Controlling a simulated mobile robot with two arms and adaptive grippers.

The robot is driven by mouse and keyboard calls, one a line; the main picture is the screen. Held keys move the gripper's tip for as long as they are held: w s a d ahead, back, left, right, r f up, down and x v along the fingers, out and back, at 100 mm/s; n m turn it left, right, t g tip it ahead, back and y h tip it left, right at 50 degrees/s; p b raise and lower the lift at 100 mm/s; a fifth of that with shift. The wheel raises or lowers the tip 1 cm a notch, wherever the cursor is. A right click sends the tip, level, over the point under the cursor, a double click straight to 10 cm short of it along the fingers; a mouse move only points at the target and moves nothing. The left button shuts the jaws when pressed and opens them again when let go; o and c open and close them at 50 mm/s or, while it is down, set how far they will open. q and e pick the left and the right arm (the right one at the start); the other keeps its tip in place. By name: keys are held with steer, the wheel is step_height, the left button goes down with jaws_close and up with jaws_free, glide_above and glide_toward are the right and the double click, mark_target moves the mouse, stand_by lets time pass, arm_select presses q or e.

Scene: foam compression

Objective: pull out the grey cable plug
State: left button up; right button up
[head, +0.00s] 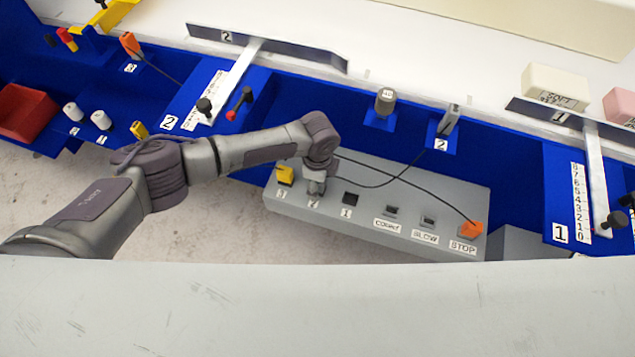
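My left arm reaches in from the left, and its gripper (318,178) points down over the socket marked 2 on the grey panel (370,236). The gripper largely hides that socket. I cannot tell whether its fingers are closed on a plug there. A dark cable (385,185) runs from beside the gripper to a grey plug (451,118) standing upright in the blue holder marked 2. Its panel end is hidden by the gripper. My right gripper is not in view.
On the panel, a yellow plug (285,174) sits just left of my gripper, and an orange plug (472,230) sits at STOP. A second black cable (425,186) crosses the panel to it. A grey knob (385,102) stands behind. The socket marked 1 (350,198) appears empty.

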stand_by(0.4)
arm_select(q)
jaws_close()
stand_by(0.4)
steer(key=shift+r, duration=0.1)
steer(key=shift+r+p, duration=2.95)
steer(key=shift+p, duration=0.05)
